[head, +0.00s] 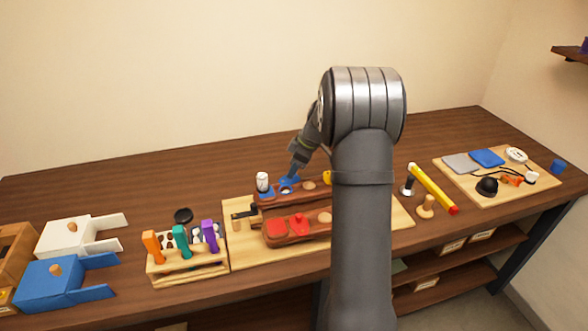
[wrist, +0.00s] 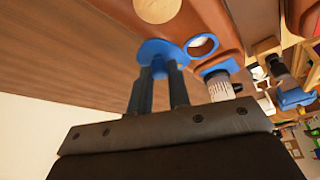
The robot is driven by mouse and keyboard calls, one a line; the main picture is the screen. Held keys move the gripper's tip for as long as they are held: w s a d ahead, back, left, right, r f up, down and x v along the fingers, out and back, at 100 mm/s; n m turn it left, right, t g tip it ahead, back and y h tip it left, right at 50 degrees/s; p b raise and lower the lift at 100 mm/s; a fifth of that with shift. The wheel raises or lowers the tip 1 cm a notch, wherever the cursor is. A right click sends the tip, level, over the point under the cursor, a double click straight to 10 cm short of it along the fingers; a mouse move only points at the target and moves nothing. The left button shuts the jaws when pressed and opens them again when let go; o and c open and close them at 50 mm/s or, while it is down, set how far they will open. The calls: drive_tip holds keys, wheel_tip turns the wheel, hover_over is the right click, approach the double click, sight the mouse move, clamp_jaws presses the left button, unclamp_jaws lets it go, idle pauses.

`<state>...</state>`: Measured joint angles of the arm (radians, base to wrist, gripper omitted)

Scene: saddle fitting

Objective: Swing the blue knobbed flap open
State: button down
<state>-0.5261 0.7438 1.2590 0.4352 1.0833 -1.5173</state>
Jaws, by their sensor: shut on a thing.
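The blue knobbed flap (head: 287,188) is on the far brown saddle-shaped block (head: 270,200), under my gripper (head: 291,179). In the wrist view, the flap (wrist: 154,49) lies at the tips of my gripper (wrist: 162,72). The two fingers are close together, shut on the flap's knob, which they mostly hide. A blue ring (wrist: 202,45) with a pale inside shows uncovered right beside the flap. I cannot tell how far the flap is turned.
A white bottle (head: 262,181) stands close left of the flap. A nearer brown block with red parts (head: 298,222) sits in front. A rack with coloured handles (head: 180,240) is at left. A pencil (head: 433,188) and a crowded board (head: 460,180) are at right. The back table is clear.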

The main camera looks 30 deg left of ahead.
drive_tip(key=c, duration=1.4)
unclamp_jaws()
drive_tip(key=shift+o, duration=0.2)
drive_tip(key=v, duration=1.7)
drive_tip(key=shift+r, duration=0.25)
drive_tip(key=shift+s, duration=0.1)
drive_tip(key=x, duration=1.7)
drive_tip(key=shift+f, duration=0.25)
drive_tip(key=shift+r, duration=0.1)
